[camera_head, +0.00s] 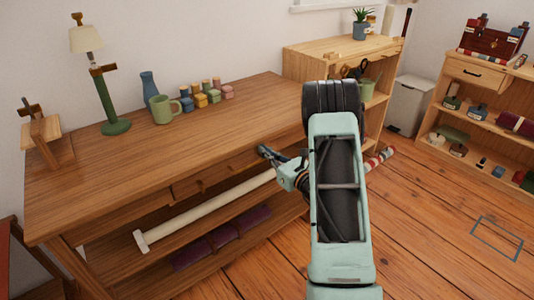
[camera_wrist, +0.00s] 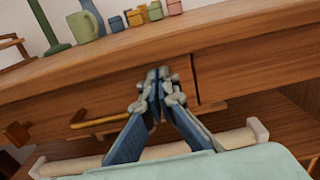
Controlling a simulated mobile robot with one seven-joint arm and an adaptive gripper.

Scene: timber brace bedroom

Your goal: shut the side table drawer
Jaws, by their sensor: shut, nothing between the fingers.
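The side table (camera_head: 110,160) is a long wooden table along the wall, with a drawer (camera_head: 215,176) under its top. In the wrist view the drawer front (camera_wrist: 100,100) spans the middle left, with a brass bar handle (camera_wrist: 100,120) low on it and a dark gap at its right edge. The drawer looks close to flush; I cannot tell whether it stands out slightly. My gripper (camera_head: 263,150) is shut and empty at the right part of the drawer front, and its fingertips show in the wrist view (camera_wrist: 158,72). Whether they touch the wood is unclear.
The tabletop holds a lamp (camera_head: 113,100), a green mug (camera_head: 164,109), a blue vase (camera_head: 149,88) and several small jars (camera_head: 208,95). A pale roll (camera_head: 205,210) and a purple roll (camera_head: 222,237) lie below.

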